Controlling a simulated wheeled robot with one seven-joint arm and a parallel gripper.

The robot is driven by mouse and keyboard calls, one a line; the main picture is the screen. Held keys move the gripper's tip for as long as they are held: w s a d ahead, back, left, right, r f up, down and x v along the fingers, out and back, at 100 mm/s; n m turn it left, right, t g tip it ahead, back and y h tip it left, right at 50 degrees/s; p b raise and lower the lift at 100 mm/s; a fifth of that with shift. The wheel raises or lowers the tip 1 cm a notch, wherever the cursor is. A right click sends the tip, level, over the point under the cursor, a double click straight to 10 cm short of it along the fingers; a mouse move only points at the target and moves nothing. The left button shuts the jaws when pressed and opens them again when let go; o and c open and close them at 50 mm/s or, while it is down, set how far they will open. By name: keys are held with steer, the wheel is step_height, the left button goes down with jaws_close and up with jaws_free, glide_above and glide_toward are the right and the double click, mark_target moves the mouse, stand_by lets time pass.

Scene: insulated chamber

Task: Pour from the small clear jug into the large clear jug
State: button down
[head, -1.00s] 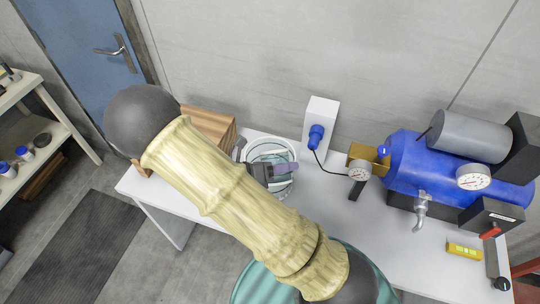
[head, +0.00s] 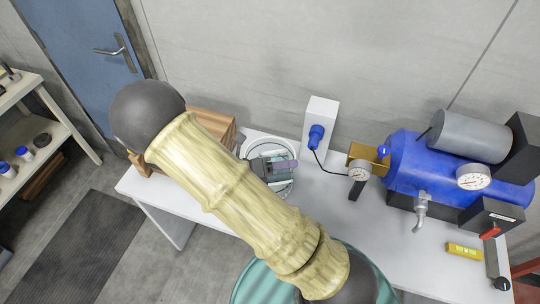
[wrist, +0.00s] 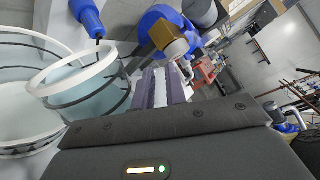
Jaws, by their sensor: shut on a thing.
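The large clear jug (head: 291,149) stands on the white table, its pale round rim seen from above in the head view. It shows at the left edge of the wrist view (wrist: 18,128). The small clear jug (wrist: 88,88) is tilted beside and over the large jug's rim in the wrist view, with pale bluish contents visible. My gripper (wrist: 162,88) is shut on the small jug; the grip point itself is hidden. In the head view my gripper (head: 283,167) lies over the large jug, and my arm covers part of both. Whether liquid is flowing cannot be told.
A white box with a blue plug (head: 317,135) stands behind the jugs. A wooden crate (head: 213,124) is to the left. The table's right front is mostly clear, with a yellow level (head: 464,250).

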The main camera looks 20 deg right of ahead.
mark_target(281, 151)
steer(key=shift+w+n, duration=0.35)
steer(key=shift+n, duration=0.15)
stand_by(0.3)
steer(key=shift+w+r+n+g, duration=0.4)
steer(key=shift+w+r+n, duration=0.2)
steer(key=shift+w+n, duration=0.1)
stand_by(0.7)
steer(key=shift+w+d+n, duration=0.1)
steer(key=shift+w+n, duration=0.2)
steer(key=shift+w, duration=0.3)
steer(key=shift+w+f+n, duration=0.2)
steer(key=shift+w+n, duration=0.2)
steer(key=shift+w, duration=0.5)
steer(key=shift+w+d+g, duration=0.1)
steer(key=shift+g, duration=0.2)
steer(key=shift+w, duration=0.15)
steer(key=shift+r+n, duration=0.15)
steer(key=shift+n, duration=0.15)
steer(key=shift+r, duration=0.1)
steer(key=shift+w+r+n, duration=0.1)
steer(key=shift+w+n, duration=0.2)
steer(key=shift+w, duration=0.05)
